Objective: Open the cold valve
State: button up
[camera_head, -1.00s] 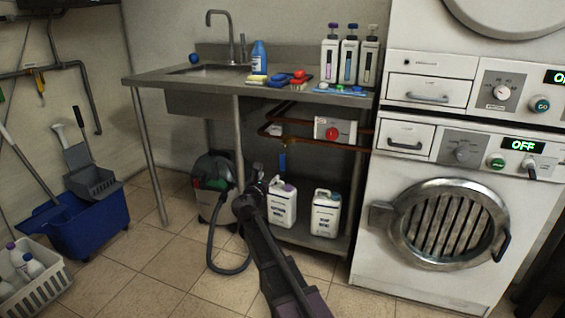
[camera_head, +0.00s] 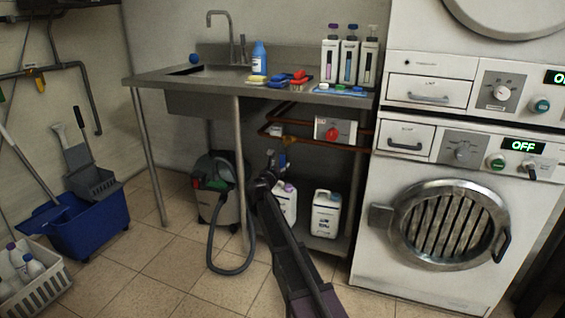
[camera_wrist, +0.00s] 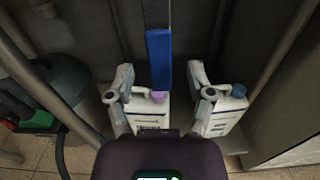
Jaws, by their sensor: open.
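The cold valve's blue lever (camera_head: 282,160) hangs below the copper pipes under the sink counter, mostly behind my gripper in the head view. In the wrist view the blue lever (camera_wrist: 158,58) points straight down the picture, in line with a grey pipe above it. My gripper (camera_head: 272,172) is open in front of it. In the wrist view my gripper's two fingers (camera_wrist: 160,74) stand one on each side of the lever, with gaps on both sides. I cannot tell whether the lever is deep enough between them.
Two white jugs stand on the low shelf, the left one (camera_wrist: 150,113) and the right one (camera_wrist: 222,112). A red knob (camera_head: 333,134) sits on a white box beside the pipes. A vacuum (camera_head: 214,187) with a hose stands left. A counter leg (camera_head: 240,150) is close.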

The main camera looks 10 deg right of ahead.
aim_at(282, 161)
jog(key=shift+x, duration=1.65)
grip_shut()
